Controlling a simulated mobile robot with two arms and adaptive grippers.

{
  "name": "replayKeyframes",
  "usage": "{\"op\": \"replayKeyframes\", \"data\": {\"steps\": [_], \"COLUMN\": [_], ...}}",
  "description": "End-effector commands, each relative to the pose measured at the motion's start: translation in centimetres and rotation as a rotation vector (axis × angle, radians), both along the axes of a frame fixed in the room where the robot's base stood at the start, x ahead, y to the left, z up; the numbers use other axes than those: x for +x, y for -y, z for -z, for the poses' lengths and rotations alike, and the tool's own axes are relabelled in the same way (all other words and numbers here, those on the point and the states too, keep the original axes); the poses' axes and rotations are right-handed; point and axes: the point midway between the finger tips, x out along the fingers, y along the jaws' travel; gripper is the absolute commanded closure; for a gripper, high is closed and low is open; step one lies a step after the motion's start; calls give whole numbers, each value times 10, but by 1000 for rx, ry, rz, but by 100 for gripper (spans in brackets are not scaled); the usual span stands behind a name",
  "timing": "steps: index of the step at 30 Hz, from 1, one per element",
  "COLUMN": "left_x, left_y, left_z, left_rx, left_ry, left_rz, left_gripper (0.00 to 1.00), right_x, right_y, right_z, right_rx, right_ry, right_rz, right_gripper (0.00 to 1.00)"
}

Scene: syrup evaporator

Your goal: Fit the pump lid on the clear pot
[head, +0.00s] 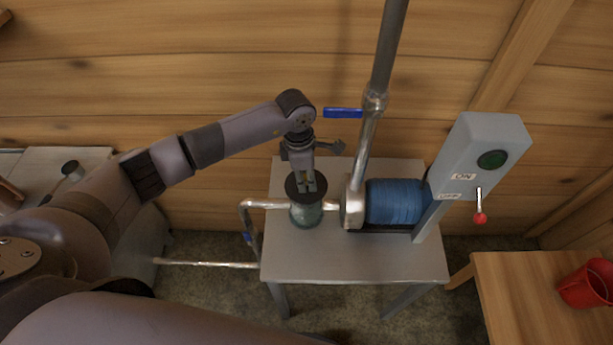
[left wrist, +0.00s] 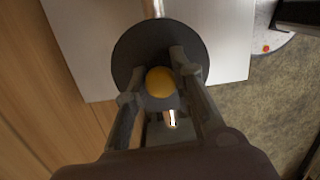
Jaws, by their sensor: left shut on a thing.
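The clear pot (head: 307,216) stands on the grey table, between a bent metal pipe on its left and the pump on its right. The dark round pump lid (head: 291,186) is over the pot's mouth; whether it is fully seated I cannot tell. My left gripper (head: 309,184) points down and is shut on the lid at its middle. In the left wrist view the lid (left wrist: 128,58) is a dark disc, and a yellow round knob (left wrist: 160,82) shows between the fingers of my left gripper (left wrist: 178,75). The lid hides the pot there. My right gripper is not in view.
The blue pump motor (head: 394,202) sits right of the pot on the grey table (head: 350,258). A vertical pipe (head: 383,70) with a blue valve handle (head: 343,113) rises close by. A switch box (head: 485,150) stands at right. A red cup (head: 587,285) is on a wooden table.

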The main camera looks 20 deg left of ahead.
Motion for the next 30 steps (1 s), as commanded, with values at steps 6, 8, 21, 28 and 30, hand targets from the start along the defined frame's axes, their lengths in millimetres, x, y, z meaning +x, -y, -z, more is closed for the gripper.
{"op": "replayKeyframes", "data": {"steps": [6,8,21,28,30], "left_x": [0,0,0,0,0], "left_y": [0,0,0,0,0], "left_z": [0,1,3,3,3], "left_rx": [-1,-1,0,0,0], "left_ry": [0,0,0,0,0], "left_rz": [0,0,-1,0,0], "left_gripper": [100,100,100,100,76], "right_x": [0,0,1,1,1], "right_y": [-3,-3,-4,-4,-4], "right_z": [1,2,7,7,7], "right_rx": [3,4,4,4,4], "right_ry": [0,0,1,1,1], "right_rz": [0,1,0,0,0], "right_gripper": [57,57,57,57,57]}}
